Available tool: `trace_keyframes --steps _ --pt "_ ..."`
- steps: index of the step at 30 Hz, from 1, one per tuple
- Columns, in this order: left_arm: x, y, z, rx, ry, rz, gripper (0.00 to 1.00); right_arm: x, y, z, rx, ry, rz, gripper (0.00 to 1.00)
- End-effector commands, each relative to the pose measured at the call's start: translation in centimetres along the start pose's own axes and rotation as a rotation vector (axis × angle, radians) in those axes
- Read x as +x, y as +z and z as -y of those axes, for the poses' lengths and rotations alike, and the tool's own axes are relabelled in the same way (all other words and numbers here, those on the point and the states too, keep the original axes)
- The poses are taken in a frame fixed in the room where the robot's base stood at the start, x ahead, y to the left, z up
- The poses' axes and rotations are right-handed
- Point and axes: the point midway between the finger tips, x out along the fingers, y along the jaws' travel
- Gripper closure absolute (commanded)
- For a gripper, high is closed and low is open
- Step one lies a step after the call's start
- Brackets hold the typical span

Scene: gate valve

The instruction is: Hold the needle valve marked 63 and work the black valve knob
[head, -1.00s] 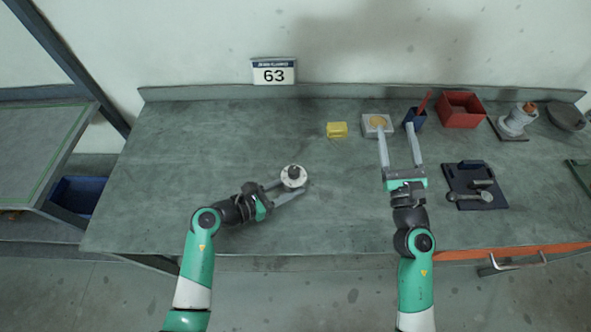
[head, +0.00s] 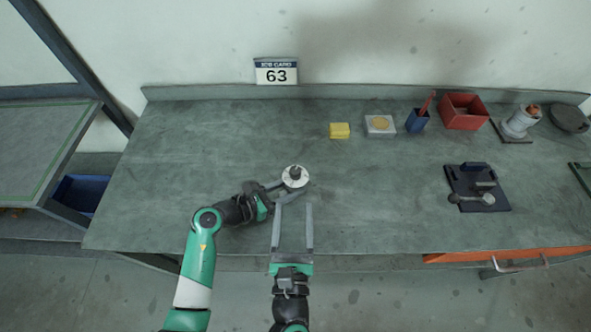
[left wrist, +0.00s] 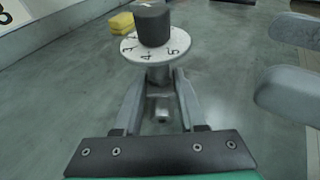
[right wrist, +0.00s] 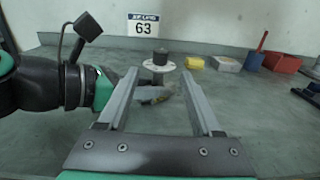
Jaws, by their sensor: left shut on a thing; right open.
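The needle valve has a white numbered dial (head: 287,182) and a black knob (left wrist: 153,25) on top; it stands upright on the workbench. My left gripper (left wrist: 158,90) is shut on the valve's body below the dial. My right gripper (head: 292,205) is open and empty, in front of the valve and just right of my left gripper. In the right wrist view the dial (right wrist: 159,67) and knob (right wrist: 160,56) show beyond and between its fingers. The 63 sign (head: 276,72) is on the wall behind the bench. The valve's lower body is partly hidden by the left fingers.
A yellow block (head: 339,130), a grey box with a tan disc (head: 380,125), a blue cup (head: 416,122) and a red bin (head: 464,112) stand along the back right. A dark plate with metal parts (head: 477,187) lies at the right. The bench's middle right is clear.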

Motion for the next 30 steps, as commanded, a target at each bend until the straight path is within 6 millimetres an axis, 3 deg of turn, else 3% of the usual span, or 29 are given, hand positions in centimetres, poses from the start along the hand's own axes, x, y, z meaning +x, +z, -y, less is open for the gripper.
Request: trace_keyframes --steps 9,15,26,30 --pt "0.0 -0.1 0.1 -0.001 -0.002 -0.001 0.91 7.0 0.1 0.2 0.000 -0.006 0.000 0.34" --pt "0.0 -0.1 0.1 -0.001 -0.001 -0.001 0.91 10.2 0.1 0.2 0.000 -0.004 0.000 0.34" --pt "0.0 0.0 0.1 -0.001 -0.001 -0.001 0.91 10.9 0.1 0.1 0.001 -0.001 0.001 0.34" --pt "0.0 0.0 0.1 -0.001 -0.001 -0.001 0.91 10.9 0.1 0.1 0.000 -0.002 0.001 0.59"
